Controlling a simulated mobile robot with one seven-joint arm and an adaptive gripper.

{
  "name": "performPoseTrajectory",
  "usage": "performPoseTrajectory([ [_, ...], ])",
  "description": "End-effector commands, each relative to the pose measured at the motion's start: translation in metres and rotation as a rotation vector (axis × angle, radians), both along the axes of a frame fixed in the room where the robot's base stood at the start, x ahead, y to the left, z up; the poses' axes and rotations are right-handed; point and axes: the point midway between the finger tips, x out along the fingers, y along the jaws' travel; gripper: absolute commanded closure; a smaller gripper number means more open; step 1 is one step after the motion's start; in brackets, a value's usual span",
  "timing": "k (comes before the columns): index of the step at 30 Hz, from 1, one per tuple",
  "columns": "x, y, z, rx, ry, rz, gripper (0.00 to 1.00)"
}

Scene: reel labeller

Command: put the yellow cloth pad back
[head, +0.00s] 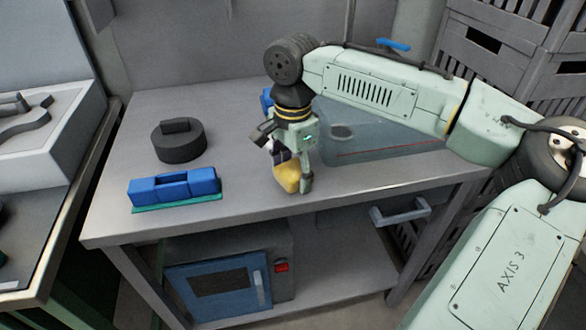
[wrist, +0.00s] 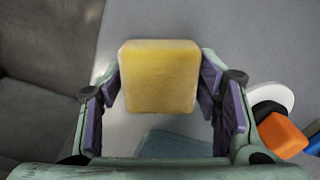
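The yellow cloth pad (head: 287,178) is a thick, rounded block low between the fingers of my gripper (head: 290,182), over the front part of the grey table. In the wrist view the pad (wrist: 160,75) fills the gap between the two purple-lined fingers of my gripper (wrist: 160,90), which meet its left and right sides. My gripper is shut on it. I cannot tell whether the pad's underside touches the table. A flat teal patch (wrist: 175,145) lies below the pad in the wrist view, partly covered by my gripper.
A blue block on a teal base (head: 175,190) and a dark round reel (head: 178,142) stand left on the table (head: 240,205). An orange block (wrist: 282,135) and a white disc (wrist: 272,97) show in the wrist view.

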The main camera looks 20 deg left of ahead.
Motion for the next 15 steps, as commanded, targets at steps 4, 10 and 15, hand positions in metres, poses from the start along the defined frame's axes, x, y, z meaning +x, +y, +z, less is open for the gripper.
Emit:
performPoseTrajectory([
  [4, 0.0001, 0.0001, 0.0004, 0.000, 0.000, 0.000, 0.31],
  [10, 0.0001, 0.0000, 0.0005, -0.001, -0.001, 0.000, 0.27],
  [15, 0.0002, 0.0000, 0.0015, 0.000, -0.001, 0.000, 0.27],
])
